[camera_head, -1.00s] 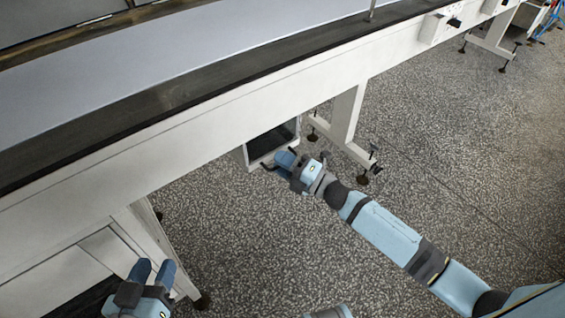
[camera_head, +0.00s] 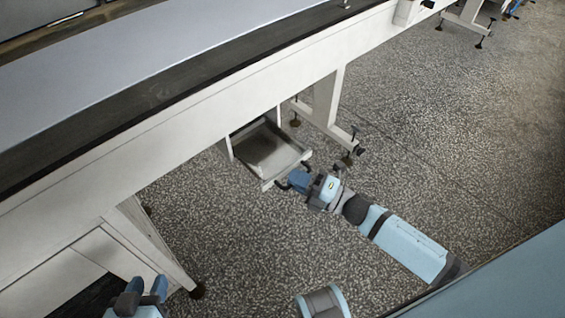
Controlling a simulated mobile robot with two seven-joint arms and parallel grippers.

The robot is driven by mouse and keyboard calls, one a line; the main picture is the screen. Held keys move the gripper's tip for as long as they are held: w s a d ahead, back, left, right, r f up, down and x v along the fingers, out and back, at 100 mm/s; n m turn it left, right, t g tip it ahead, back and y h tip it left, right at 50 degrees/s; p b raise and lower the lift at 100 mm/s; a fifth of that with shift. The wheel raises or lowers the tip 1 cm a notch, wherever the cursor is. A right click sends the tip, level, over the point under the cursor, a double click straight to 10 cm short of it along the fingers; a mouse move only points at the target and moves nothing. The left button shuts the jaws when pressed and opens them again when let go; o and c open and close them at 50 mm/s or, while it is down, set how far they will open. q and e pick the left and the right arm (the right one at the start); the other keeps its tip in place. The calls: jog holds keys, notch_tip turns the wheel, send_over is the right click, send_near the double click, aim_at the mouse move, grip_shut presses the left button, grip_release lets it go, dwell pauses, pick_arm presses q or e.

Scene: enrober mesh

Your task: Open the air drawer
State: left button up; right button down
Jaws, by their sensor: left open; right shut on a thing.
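The air drawer (camera_head: 291,157) is a shallow white tray with a dark grey inside, under the long white conveyor frame. It is pulled partly out toward me, and its inside shows. My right gripper (camera_head: 293,182) is at the drawer's front edge, shut on the dark drawer handle; the fingers hide part of the handle. My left gripper (camera_head: 141,286) is at the bottom left, open and empty, apart from the drawer and near a white leg of the frame.
The conveyor (camera_head: 190,70), with a pale belt and dark edge, runs across the upper left. A white support leg (camera_head: 327,98) with dark feet stands just behind the drawer. The speckled floor (camera_head: 430,150) to the right is clear.

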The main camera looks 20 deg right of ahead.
jog(key=shift+s+d, duration=0.15)
jog(key=shift+s, duration=0.15)
jog(key=c, duration=1.2)
grip_release()
jog(key=p+v, duration=0.1)
jog(key=v, duration=1.2)
jog(key=shift+s+d, duration=0.3)
